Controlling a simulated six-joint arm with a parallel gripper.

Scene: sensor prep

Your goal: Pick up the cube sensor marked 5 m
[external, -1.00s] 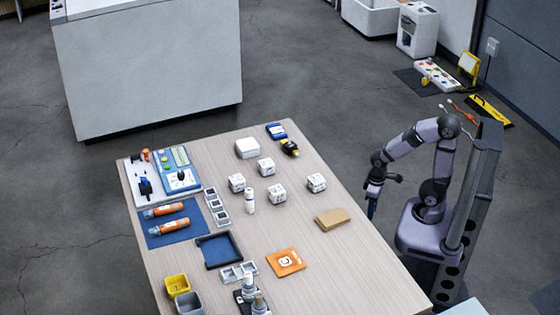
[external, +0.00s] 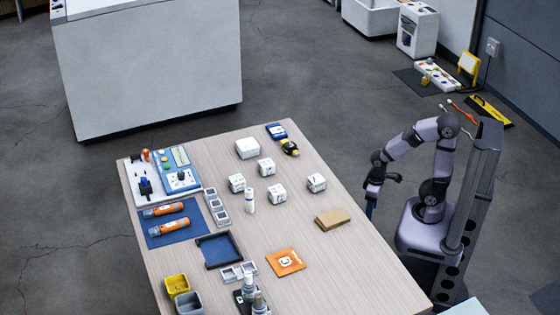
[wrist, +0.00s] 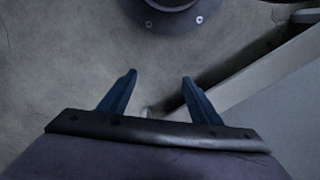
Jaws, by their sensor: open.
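Several white cube sensors sit on the wooden table, among them a left cube (external: 237,183), an upper cube (external: 266,167), a lower cube (external: 277,194) and a right cube (external: 316,183). A larger white box (external: 247,148) stands behind them. Their markings are too small to read, so I cannot tell which is marked 5 m. My gripper (external: 371,207) hangs off the table's right edge, apart from all cubes. In the wrist view my gripper (wrist: 159,80) is open, with two blue fingers apart and nothing between them.
A white cylinder (external: 250,203) stands among the cubes. A blue tray (external: 219,264) and grey holders (external: 217,207) are at left.

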